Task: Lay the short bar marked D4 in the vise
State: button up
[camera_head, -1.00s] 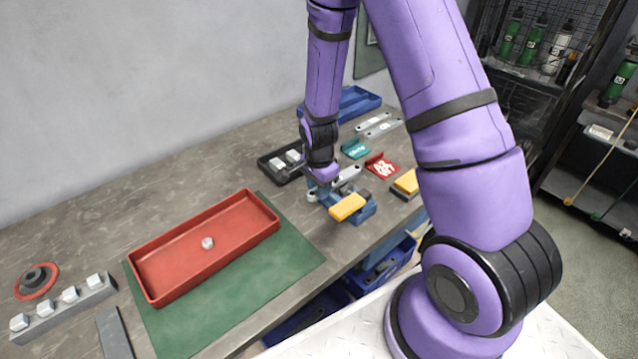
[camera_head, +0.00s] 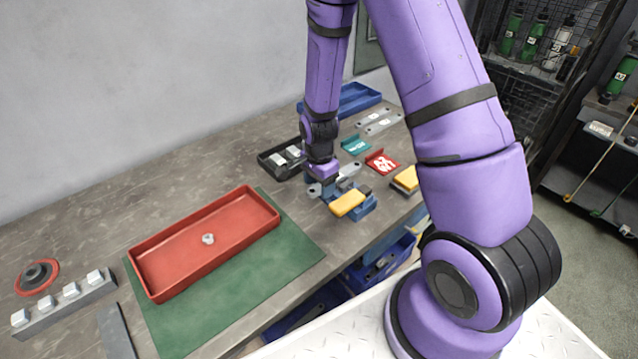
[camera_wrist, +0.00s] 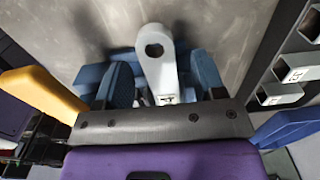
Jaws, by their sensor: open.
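The blue vise (camera_head: 362,207) stands near the front edge of the bench, with a yellow block (camera_head: 347,204) at its front.
A black bin (camera_head: 270,165) with pale blocks stands just behind the vise. Teal (camera_head: 355,145) and red (camera_head: 381,162) brackets and another yellow-topped block (camera_head: 406,180) lie to the right. More grey bars (camera_head: 379,122) lie behind. A red tray (camera_head: 150,293) sits on a green mat (camera_head: 235,305) at left.

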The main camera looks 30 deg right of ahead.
notch_tip(320, 180, up, 11)
jog(key=shift+f, duration=0.15)
dwell(0.4)
dwell(0.5)
jog(key=s+r+n+t, duration=0.1)
jog(key=s+r+n, duration=0.3)
jog(key=r, duration=0.5)
jog(key=s+r+n+t, duration=0.2)
jog(key=s+r+n, duration=0.15)
jog(key=r, duration=0.65)
jog(key=s+r+n+t, duration=0.2)
jog(key=s+r+n, duration=0.6)
jog(key=s, duration=0.8)
notch_tip(320, 180, up, 2)
jog(key=shift+a+r, duration=0.1)
jog(key=shift+a, duration=0.35)
